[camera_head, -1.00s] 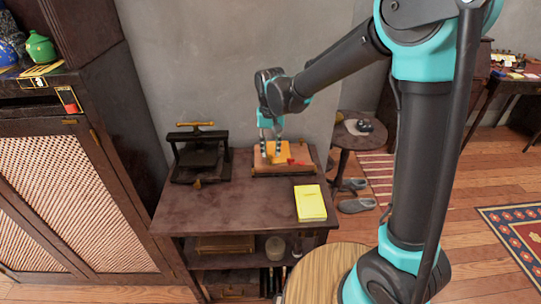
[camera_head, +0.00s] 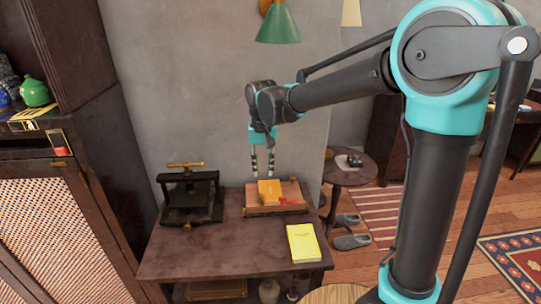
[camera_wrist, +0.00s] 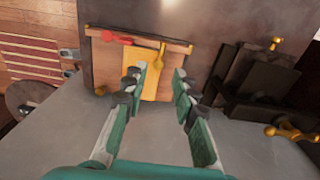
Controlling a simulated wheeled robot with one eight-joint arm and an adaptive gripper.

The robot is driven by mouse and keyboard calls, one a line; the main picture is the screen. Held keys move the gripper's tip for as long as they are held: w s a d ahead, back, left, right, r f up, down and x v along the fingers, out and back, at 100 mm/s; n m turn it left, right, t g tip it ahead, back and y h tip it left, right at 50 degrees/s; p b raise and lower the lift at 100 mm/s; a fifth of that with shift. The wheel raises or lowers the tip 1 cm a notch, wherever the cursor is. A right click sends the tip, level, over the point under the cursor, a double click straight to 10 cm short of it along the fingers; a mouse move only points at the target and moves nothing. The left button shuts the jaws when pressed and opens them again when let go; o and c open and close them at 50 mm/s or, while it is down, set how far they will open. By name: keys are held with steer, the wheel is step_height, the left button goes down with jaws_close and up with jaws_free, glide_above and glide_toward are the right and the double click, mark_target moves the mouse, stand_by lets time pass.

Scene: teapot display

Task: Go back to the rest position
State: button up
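My gripper (camera_head: 262,165) hangs from my arm, pointing down, above the back of a dark wooden table (camera_head: 190,255). In the wrist view its two fingers (camera_wrist: 162,80) are spread apart with nothing between them. Below it, and apart from it, a wooden tray (camera_head: 262,210) sits at the back edge of the table. An orange-yellow block (camera_head: 268,190) is in the tray, with a red item (camera_head: 288,201) beside it. The block also shows in the wrist view (camera_wrist: 148,86), partly hidden by a finger.
A black press with a brass handle (camera_head: 190,195) stands left of the tray. A yellow book (camera_head: 303,243) lies at the table's front right. A dark cabinet (camera_head: 60,220) is at left, a round side table (camera_head: 350,170) at right. A green lamp (camera_head: 278,24) hangs at the wall.

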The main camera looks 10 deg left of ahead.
steer(key=s+d+f+m+t, duration=0.1)
steer(key=d+f, duration=0.2)
steer(key=d, duration=0.7)
steer(key=s+d+f+t, duration=0.1)
steer(key=s+d+f, duration=0.1)
steer(key=d, duration=0.9)
steer(key=s+d+f+t, duration=0.1)
steer(key=s+d+f, duration=0.2)
steer(key=s+d, duration=0.2)
steer(key=s+d+f+m+t, duration=0.1)
steer(key=s+d+f, duration=0.3)
steer(key=d, duration=0.3)
steer(key=shift+s+d+f+m, duration=0.25)
steer(key=shift+s+f+m, duration=0.05)
steer(key=shift+s, duration=0.2)
